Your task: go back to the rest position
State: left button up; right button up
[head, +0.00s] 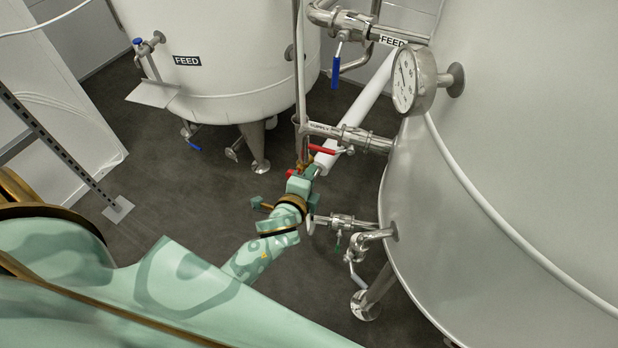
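My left arm reaches in from the lower left, and my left gripper (302,166) is at the middle of the head view. It is beside the vertical pipe and just below the valve with the red handle (322,150) on the line labelled SUPPLY. The fingertips are small and partly hidden against the pipes. I cannot tell whether they touch the pipe or handle, or whether they are open or shut. My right gripper is not in view.
A large tank (520,130) fills the right side, with a round gauge (405,82) sticking out. A second tank (230,40) stands at the back. A valve with a blue handle (337,65) is above, and a lower valve (342,222) is close right of my wrist. Dark floor (180,190) is open to the left.

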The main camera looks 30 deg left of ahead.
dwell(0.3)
pick_arm(q)
jog(key=s+d+f+n+g+h, duration=0.1)
jog(key=s+f+n+g, duration=0.25)
jog(key=s+f, duration=0.55)
jog(key=s+d+f+n+g+h, duration=0.15)
jog(key=s+f+n, duration=0.3)
jog(key=f, duration=0.75)
jog(key=s+a+f+n+g, duration=0.1)
jog(key=s+f, duration=0.3)
jog(key=s, duration=0.6)
jog(key=s+a+f+n+g, duration=0.2)
jog(key=s+f+g, duration=0.2)
jog(key=s, duration=0.6)
jog(key=s+a+f+n+g, duration=0.2)
jog(key=s+f, duration=0.3)
jog(key=s, duration=0.5)
jog(key=shift+a+f+g+b, duration=0.25)
jog(key=shift+f+g+b, duration=0.1)
jog(key=shift+g+b, duration=0.05)
jog(key=shift+w+y, duration=0.15)
jog(key=shift+y, duration=0.1)
